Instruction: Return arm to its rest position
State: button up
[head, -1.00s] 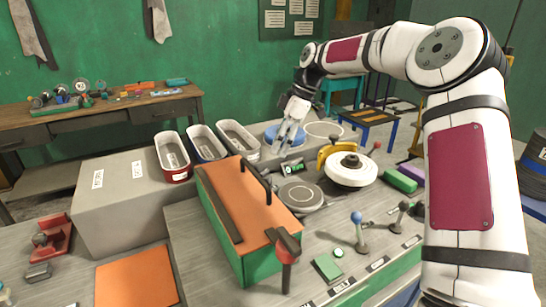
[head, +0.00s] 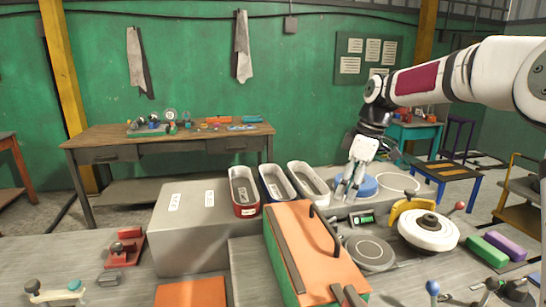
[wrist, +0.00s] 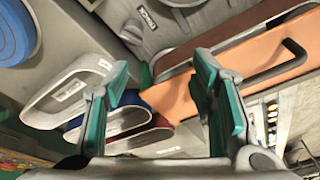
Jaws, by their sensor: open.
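My gripper (head: 348,190) points down at the far side of the workbench, beside the blue round pad (head: 366,187) and right of the bins. In the wrist view my gripper (wrist: 155,85) has its two green fingers wide apart with nothing between them. My white arm (head: 430,78) reaches in from the right edge of the head view, its end bent downward. The fingertips seem to be above the bench surface; the exact height I cannot tell.
Three bins, red (head: 243,190), blue (head: 276,183) and grey (head: 308,182), stand left of the gripper. An orange-topped box with a black handle (head: 310,250) is nearer. A white wheel with a yellow bracket (head: 428,230) stands right. A wooden table (head: 95,157) stands behind.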

jog(key=s+a+r+m+t+h, duration=0.1)
jog(key=s+r+m, duration=0.15)
jog(key=s, duration=0.65)
jog(key=s+r+m+t+h, duration=0.15)
jog(key=s+m, duration=0.25)
jog(key=s, duration=0.5)
jog(key=s+a+r+m+h, duration=0.1)
jog(key=s+r+m+h, duration=0.15)
jog(key=s, duration=0.75)
jog(key=s+d+f+m+t+y, duration=0.1)
jog(key=s+f+m, duration=0.3)
jog(key=s, duration=0.4)
jog(key=shift+f+m+y, duration=0.3)
jog(key=shift+f+y, duration=0.1)
jog(key=shift+y, duration=0.2)
jog(key=shift+s+r+t, duration=0.1)
jog(key=shift+t, duration=0.15)
